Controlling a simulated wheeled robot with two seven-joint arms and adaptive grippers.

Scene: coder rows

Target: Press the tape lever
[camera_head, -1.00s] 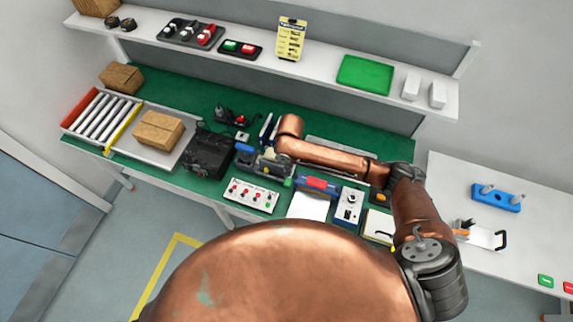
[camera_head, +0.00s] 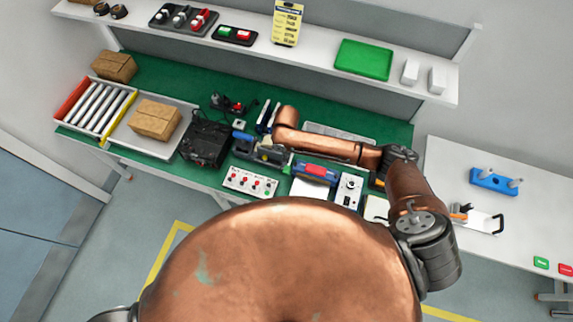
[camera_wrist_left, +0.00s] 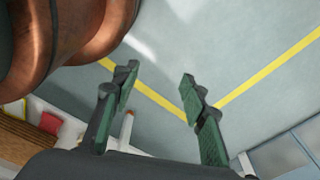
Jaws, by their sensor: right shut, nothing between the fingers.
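A grey and black device with a blue part (camera_head: 242,138), which looks like the tape unit, stands mid-bench. Its lever is too small and too covered to make out. My right arm reaches over the bench from the right and bends down at this device. My right gripper (camera_head: 268,152) is small and partly hidden by its own wrist there; it is shut and empty. I cannot tell whether it touches the device. My left gripper (camera_wrist_left: 159,72) is open and empty in the left wrist view, over the floor away from the bench.
A black machine (camera_head: 205,144) stands left of the device. A button panel (camera_head: 249,182) lies in front, a red and blue item (camera_head: 315,172) to the right. A cardboard box (camera_head: 155,118) sits further left. A shelf (camera_head: 320,58) runs behind the bench.

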